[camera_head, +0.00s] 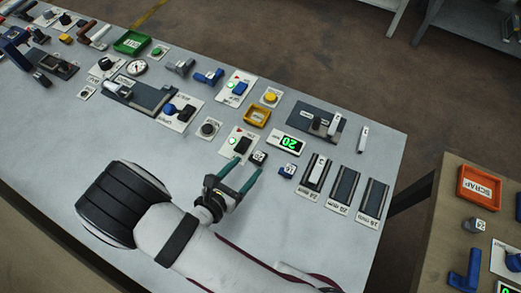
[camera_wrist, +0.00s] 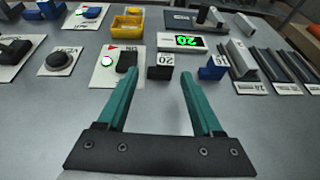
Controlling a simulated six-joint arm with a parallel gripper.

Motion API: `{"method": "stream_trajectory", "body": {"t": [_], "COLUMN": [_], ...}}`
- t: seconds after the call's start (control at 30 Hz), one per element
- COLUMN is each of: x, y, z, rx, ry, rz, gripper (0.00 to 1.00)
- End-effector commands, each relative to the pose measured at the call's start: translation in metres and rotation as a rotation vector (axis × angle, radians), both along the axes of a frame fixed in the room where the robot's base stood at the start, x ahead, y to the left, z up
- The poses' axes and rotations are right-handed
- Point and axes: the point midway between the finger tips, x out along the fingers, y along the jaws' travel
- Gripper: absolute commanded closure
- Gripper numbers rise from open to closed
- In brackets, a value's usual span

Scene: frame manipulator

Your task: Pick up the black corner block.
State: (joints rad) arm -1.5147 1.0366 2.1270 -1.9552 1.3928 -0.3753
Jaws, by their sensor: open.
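A small black block (camera_wrist: 160,72) with a white label reading 20 stands on the grey table, just beyond and between my fingertips in the wrist view. It looks like the black corner block, and it also shows in the head view (camera_head: 258,157) near the fingertips. My gripper (camera_head: 247,167) is open and empty, its two teal fingers apart and pointing at the block. The gripper also shows in the wrist view (camera_wrist: 159,75). The gap to the block is hard to judge.
A blue block (camera_wrist: 212,69) with a white label stands close to the right. A white switch plate (camera_wrist: 105,77) is close to the left. A yellow bin (camera_wrist: 126,27) and a green 20 display (camera_wrist: 186,41) lie behind. Slotted holders (camera_head: 344,187) are farther right.

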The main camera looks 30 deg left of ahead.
Motion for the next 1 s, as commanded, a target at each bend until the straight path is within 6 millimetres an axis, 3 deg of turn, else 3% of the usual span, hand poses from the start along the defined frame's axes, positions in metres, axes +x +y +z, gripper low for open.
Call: {"method": "stream_trajectory", "body": {"t": [0.43,0.7,1.0], "x": [0.061,0.066,0.066], "y": [-0.013,-0.013,-0.013], "z": [-0.024,-0.026,-0.026], "rx": [0.002,0.002,0.002], "ry": [0.001,0.000,0.000], "rz": [-0.005,-0.002,-0.002], "gripper": [0.32,0.34,0.88]}}
